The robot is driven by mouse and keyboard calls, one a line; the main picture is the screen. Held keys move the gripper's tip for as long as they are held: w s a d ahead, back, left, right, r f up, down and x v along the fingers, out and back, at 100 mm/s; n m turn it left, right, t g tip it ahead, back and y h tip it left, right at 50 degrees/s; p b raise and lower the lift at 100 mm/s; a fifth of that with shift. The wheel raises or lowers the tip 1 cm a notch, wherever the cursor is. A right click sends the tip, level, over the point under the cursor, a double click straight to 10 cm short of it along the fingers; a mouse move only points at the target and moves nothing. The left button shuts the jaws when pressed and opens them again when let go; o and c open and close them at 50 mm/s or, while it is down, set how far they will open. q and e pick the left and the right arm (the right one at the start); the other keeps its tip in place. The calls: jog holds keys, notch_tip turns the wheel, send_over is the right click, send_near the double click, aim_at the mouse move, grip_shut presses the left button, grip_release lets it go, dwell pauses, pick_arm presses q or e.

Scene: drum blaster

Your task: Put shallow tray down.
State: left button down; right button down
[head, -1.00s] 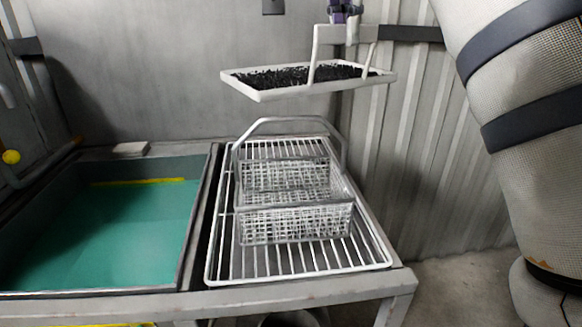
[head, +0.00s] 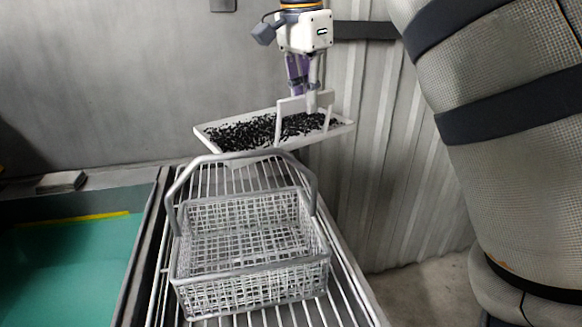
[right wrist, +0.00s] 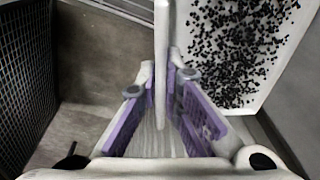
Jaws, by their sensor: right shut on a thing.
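The white shallow tray (head: 208,141) holds a layer of small black pieces (head: 255,132) and has an upright white handle frame. My right gripper (head: 306,100), with purple finger pads, is shut on the handle and holds the tray by it. The tray is behind the wire basket, over or at the far end of the white rack. I cannot tell whether its underside touches the rack. In the right wrist view the handle bar (right wrist: 161,70) runs between the purple pads, and the tray (right wrist: 262,100) is to the right. My left gripper is not in view.
A grey wire basket (head: 250,278) with a raised handle stands on the white wire rack (head: 345,300), in front of the tray. A basin of green liquid (head: 60,260) is at left. A small block (head: 60,182) lies on its back edge. A corrugated wall (head: 375,180) is at right.

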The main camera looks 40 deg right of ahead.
notch_tip(320, 180, down, 12)
dwell(0.5)
jog(key=shift+f, duration=0.15)
jog(key=c, duration=2.2)
grip_release()
jog(key=shift+f, duration=0.15)
jog(key=o, duration=0.4)
jog(key=shift+o, duration=0.2)
